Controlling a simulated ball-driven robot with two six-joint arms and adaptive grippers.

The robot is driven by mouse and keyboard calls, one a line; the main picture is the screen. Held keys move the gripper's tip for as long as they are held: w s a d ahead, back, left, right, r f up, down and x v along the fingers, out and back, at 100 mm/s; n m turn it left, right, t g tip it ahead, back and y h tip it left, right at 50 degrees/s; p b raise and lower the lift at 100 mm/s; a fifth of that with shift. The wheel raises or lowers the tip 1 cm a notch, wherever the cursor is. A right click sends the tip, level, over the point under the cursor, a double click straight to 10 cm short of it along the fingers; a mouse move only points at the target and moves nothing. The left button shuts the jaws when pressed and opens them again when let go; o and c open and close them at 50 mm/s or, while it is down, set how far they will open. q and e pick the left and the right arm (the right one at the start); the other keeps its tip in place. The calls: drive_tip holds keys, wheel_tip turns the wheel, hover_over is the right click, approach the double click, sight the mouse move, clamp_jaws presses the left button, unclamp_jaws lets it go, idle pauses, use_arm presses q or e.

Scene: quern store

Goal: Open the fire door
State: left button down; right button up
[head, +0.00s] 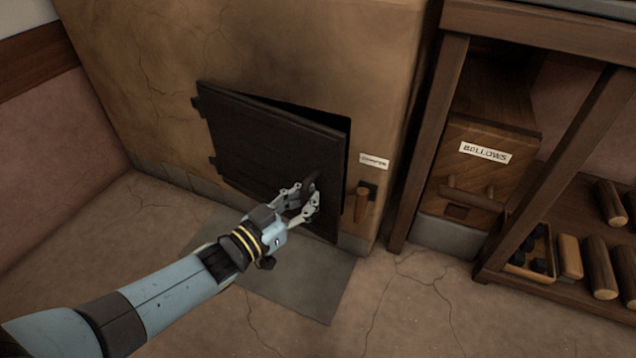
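The dark fire door (262,140) is set low in the tan clay stove front, with its hinges on the left. It stands slightly ajar: a black gap shows along its top and right edges. My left gripper (303,200) is at the lower right of the door, with its fingers around the dark door handle (312,181), and looks shut on it. The fingers partly hide the handle. My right gripper is not in view.
A wooden damper handle (362,203) sticks out right of the door, below a small label (374,161). A grey floor plate (310,283) lies before the stove. A bellows box (478,165) and a wooden shelf (555,292) with logs stand right. Floor at left is clear.

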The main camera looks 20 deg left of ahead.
use_arm(q)
drive_tip(key=s, duration=0.1)
drive_tip(key=s+a+m+h, duration=0.1)
drive_tip(key=s+g+h, duration=0.1)
drive_tip(key=s, duration=0.1)
drive_tip(key=shift+a+m+p, duration=0.3)
drive_tip(key=shift+a+p, duration=0.05)
drive_tip(key=shift+p, duration=0.05)
drive_tip(key=s+a+h, duration=0.1)
drive_tip(key=s+a, duration=0.4)
drive_tip(key=s, duration=0.3)
drive_tip(key=shift+s+a+m+g+p, duration=0.2)
drive_tip(key=shift+s+m+g+p, duration=0.15)
drive_tip(key=shift+m+g, duration=0.05)
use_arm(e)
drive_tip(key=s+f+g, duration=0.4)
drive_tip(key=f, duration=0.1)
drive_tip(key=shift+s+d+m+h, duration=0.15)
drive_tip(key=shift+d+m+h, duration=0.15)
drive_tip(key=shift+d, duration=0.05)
use_arm(q)
drive_tip(key=shift+f, duration=0.1)
drive_tip(key=c, duration=1.3)
unclamp_jaws()
drive_tip(key=v, duration=1.2)
drive_tip(key=shift+a, duration=0.1)
